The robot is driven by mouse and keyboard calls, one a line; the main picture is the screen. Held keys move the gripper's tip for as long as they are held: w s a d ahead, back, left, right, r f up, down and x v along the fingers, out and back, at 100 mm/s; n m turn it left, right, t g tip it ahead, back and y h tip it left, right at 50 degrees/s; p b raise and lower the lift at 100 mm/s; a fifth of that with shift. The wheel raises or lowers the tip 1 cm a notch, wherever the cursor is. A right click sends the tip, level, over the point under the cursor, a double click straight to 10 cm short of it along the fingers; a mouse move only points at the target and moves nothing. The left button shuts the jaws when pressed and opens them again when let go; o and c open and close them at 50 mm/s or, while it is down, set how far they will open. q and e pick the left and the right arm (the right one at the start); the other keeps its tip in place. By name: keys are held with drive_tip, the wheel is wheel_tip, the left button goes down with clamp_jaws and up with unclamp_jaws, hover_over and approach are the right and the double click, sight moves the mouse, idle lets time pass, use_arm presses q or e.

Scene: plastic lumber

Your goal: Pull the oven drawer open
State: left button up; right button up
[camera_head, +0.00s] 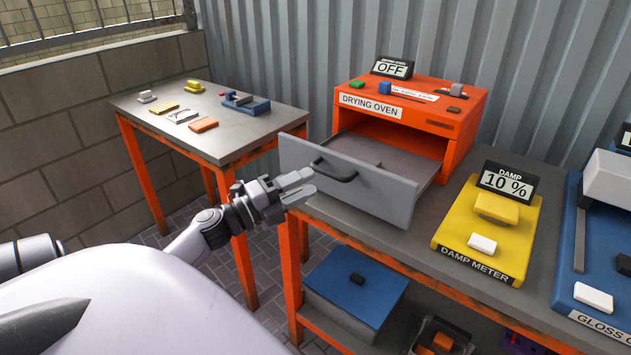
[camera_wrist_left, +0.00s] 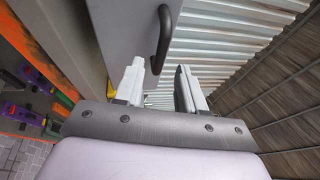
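The orange drying oven (camera_head: 462,117) stands on the grey bench top. Its grey drawer (camera_head: 375,190) is pulled well out, and the inside shows empty. The dark curved handle (camera_head: 335,172) is on the drawer front. My left gripper (camera_head: 304,184) is just in front of the drawer front, to the left of the handle. In the left wrist view, the gripper (camera_wrist_left: 158,82) has its two fingers apart with nothing between them. The handle (camera_wrist_left: 164,38) lies beyond the fingertips there, apart from them. My right gripper is in neither view.
A yellow damp meter (camera_head: 455,240) reading 10 % and a blue gloss device (camera_head: 590,270) stand right of the drawer. A blue-lidded box (camera_head: 355,285) is on the shelf below. A side table (camera_head: 225,130) at the left holds small pieces and a blue clamp.

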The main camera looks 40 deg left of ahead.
use_arm(q)
drive_tip(key=shift+v, duration=1.25)
